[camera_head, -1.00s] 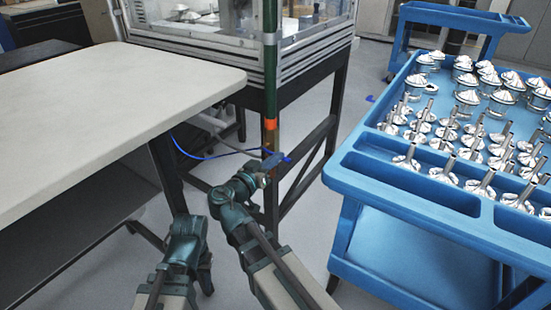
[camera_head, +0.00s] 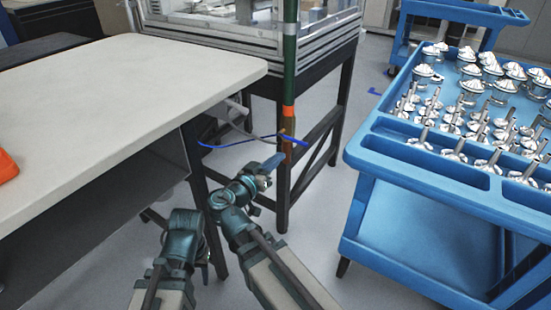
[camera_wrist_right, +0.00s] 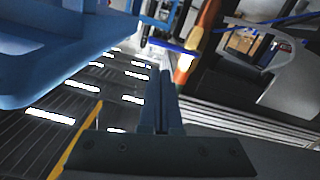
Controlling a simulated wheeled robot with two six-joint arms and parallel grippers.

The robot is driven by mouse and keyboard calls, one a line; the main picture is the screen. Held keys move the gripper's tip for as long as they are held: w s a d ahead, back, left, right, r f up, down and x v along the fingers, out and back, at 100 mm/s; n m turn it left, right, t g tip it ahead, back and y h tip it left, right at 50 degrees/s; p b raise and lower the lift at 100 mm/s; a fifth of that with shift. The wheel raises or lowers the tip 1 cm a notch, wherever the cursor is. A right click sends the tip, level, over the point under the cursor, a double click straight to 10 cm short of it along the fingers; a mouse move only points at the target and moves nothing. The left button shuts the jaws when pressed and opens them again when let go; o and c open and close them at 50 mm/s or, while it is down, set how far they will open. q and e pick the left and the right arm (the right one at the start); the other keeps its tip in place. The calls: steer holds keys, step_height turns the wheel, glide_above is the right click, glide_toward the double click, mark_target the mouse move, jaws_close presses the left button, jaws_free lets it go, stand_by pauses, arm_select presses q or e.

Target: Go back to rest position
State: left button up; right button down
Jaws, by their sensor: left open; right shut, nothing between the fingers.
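My right gripper (camera_head: 272,163) is in front of the dark frame under the machine enclosure, in the gap between the pale table and the blue cart. In the right wrist view its two fingers (camera_wrist_right: 162,98) lie together, with nothing between them. My left arm (camera_head: 183,236) is lower and further left in the head view, beside the table's right leg. The left gripper at its end is open and empty; its fingers are mostly hidden by the wrist. Neither gripper touches an object.
A pale table (camera_head: 110,95) is at the left, with an orange object (camera_head: 6,166) at its edge. A blue cart (camera_head: 425,190) of metal housings (camera_head: 480,100) is at the right. A green post (camera_head: 289,60) and blue cable (camera_head: 225,144) are ahead. Grey floor (camera_head: 310,215) lies between.

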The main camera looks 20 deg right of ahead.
steer(key=s+f+n+g+y, duration=0.2)
steer(key=s+f+g+y, duration=0.1)
steer(key=f, duration=0.5)
steer(key=s+a+f+n+g+y, duration=0.7)
steer(key=s+a+f+n+y, duration=0.2)
steer(key=s+a+f, duration=0.5)
step_height(320, 180, up, 37)
steer(key=w+a+p, duration=0.1)
steer(key=a+p, duration=0.1)
steer(key=p, duration=3.3)
steer(key=shift+n+g+y+p, duration=0.3)
steer(key=shift+n, duration=0.1)
steer(key=shift+f, duration=0.2)
